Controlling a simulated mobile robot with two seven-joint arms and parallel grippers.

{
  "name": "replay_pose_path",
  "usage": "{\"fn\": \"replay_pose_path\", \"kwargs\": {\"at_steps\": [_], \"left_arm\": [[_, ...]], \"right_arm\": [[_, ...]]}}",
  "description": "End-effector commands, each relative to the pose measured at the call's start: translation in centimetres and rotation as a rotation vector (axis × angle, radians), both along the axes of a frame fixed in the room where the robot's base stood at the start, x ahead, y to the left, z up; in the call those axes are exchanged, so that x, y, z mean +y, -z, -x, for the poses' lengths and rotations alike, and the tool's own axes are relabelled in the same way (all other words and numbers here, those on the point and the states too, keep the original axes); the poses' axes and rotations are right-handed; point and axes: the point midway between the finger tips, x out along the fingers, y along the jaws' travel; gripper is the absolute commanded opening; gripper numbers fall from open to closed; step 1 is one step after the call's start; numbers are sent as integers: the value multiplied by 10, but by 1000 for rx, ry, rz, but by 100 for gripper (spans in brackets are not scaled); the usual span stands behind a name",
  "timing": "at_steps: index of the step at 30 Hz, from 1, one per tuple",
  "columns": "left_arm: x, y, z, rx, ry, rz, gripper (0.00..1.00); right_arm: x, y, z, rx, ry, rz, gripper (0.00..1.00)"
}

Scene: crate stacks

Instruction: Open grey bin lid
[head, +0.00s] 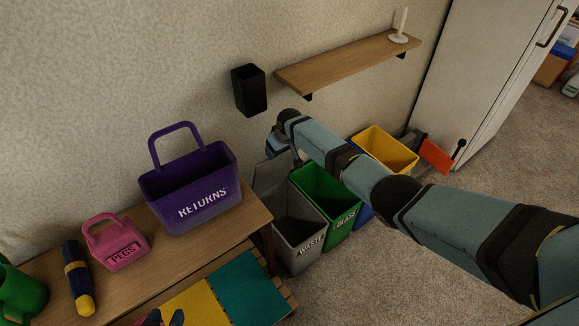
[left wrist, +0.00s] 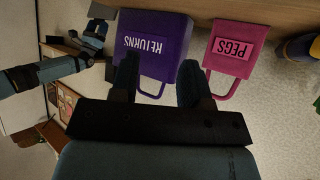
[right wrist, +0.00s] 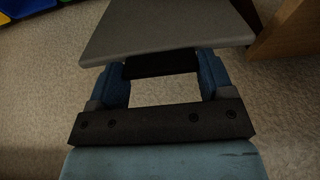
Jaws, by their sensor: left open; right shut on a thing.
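The grey bin (head: 299,250), labelled WASTE, stands on the floor beside the wooden bench. Its grey lid (head: 272,174) is tilted up at the back, and the bin's dark inside shows. My right gripper (head: 283,147) is at the top of the raised lid, partly hidden by its own arm. In the right wrist view, the fingers are shut on a dark handle (right wrist: 161,64) at the edge of the grey lid (right wrist: 165,28). My left gripper (head: 166,318) shows at the bottom edge of the head view. In the left wrist view it (left wrist: 159,80) is open and empty.
A green GLASS bin (head: 328,205) and a yellow bin (head: 385,150) stand to the right. The bench (head: 235,220) holds a purple RETURNS basket (head: 190,190) and a pink PEGS basket (head: 119,245). A shelf (head: 345,62) and black holder (head: 249,90) are on the wall.

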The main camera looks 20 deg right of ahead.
Motion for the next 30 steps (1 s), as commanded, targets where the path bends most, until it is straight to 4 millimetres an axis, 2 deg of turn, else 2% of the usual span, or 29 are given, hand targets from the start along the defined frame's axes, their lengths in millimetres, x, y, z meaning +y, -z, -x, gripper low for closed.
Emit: {"fn": "replay_pose_path", "kwargs": {"at_steps": [3, 9, 23, 24, 27, 30], "left_arm": [[-2, 2, -1, -16, 2, 11, 43], [-5, -2, -3, -29, 5, 29, 43], [-6, -4, -3, -35, 7, 33, 43], [-6, -4, -3, -35, 7, 33, 43], [-6, -4, -3, -35, 7, 33, 43], [-6, -3, -2, -33, 7, 32, 43]], "right_arm": [[5, -1, -14, -6, 0, -2, 31], [9, -6, -25, -7, -1, -2, 32], [10, -7, -28, -7, 0, -2, 32], [10, -7, -28, -8, 0, -3, 79], [10, -7, -28, -7, 0, -2, 100], [10, -7, -27, -6, 0, -2, 100]]}}
